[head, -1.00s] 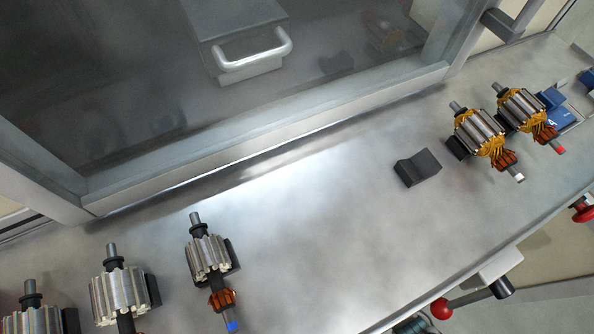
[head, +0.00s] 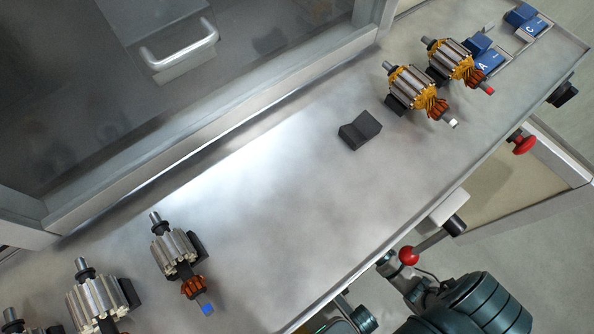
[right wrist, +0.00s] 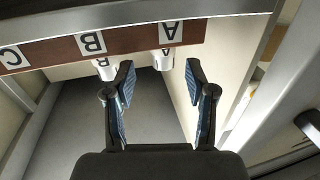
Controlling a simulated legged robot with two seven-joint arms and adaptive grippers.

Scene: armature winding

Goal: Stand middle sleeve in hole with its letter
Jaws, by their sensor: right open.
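In the right wrist view, a brown board (right wrist: 130,43) carries white labels with the letters C, B and A. A white sleeve (right wrist: 105,69) shows by the B label, and another white sleeve (right wrist: 164,61) shows by the A label. I see no third sleeve by C. My right gripper (right wrist: 159,75) is open and empty, its blue-padded fingers pointing toward the board. The sleeve by A lies between the fingertips in the picture; the left finger borders the sleeve by B. Contact cannot be told. My left gripper is not in view.
On the metal bench (head: 270,210), several armatures (head: 178,250) rest on black supports, and a black V-block (head: 360,130) is empty. Blue lettered blocks (head: 522,20) lie at the far right. A red-knobbed lever (head: 409,256) and a red button (head: 522,142) stick out along the front edge.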

